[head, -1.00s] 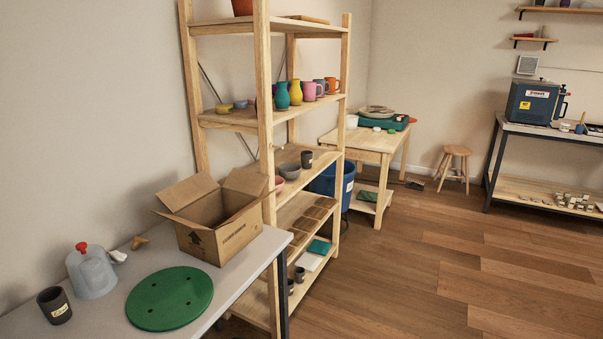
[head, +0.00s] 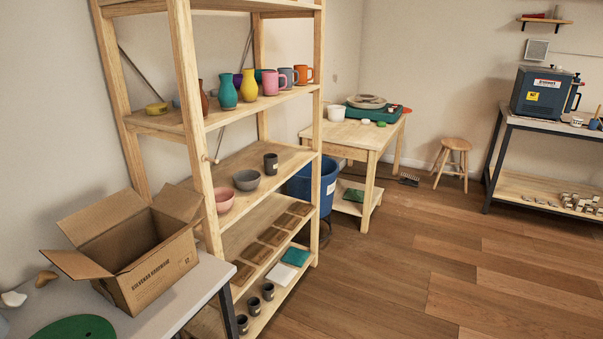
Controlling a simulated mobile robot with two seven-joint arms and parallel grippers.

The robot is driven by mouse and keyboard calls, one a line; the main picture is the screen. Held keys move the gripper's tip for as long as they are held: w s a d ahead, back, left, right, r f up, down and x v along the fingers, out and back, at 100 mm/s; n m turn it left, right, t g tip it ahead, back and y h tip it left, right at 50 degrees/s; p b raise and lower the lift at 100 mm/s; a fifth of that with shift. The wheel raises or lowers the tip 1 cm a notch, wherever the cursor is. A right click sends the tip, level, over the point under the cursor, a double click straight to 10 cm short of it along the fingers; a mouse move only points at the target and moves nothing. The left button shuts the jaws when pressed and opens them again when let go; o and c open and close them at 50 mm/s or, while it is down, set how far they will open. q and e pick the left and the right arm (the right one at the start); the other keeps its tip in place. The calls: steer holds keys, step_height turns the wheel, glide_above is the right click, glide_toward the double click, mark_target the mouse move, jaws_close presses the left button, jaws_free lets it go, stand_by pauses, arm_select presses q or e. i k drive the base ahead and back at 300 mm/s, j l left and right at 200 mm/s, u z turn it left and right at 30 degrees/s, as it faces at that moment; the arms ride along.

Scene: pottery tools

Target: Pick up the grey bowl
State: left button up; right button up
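The grey bowl (head: 247,180) sits upright on the middle shelf of the wooden shelving unit (head: 190,110). It stands between a pink bowl (head: 224,198) on its left and a dark cup (head: 271,163) on its right. Nothing covers it in the head view. Neither of my grippers shows in the head view.
An open cardboard box (head: 150,255) stands on the grey table (head: 205,285) at the left, beside the shelving. A blue bin (head: 300,187) and a wooden table (head: 368,140) stand behind it. The wooden floor (head: 400,270) to the right is clear.

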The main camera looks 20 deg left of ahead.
mark_target(246, 180)
steer(key=i+l+z, duration=0.2)
steer(key=i, duration=1.4)
steer(key=i+u, duration=0.7)
steer(key=i+l+u, duration=0.35)
steer(key=i+j, duration=0.1)
steer(key=i, duration=0.05)
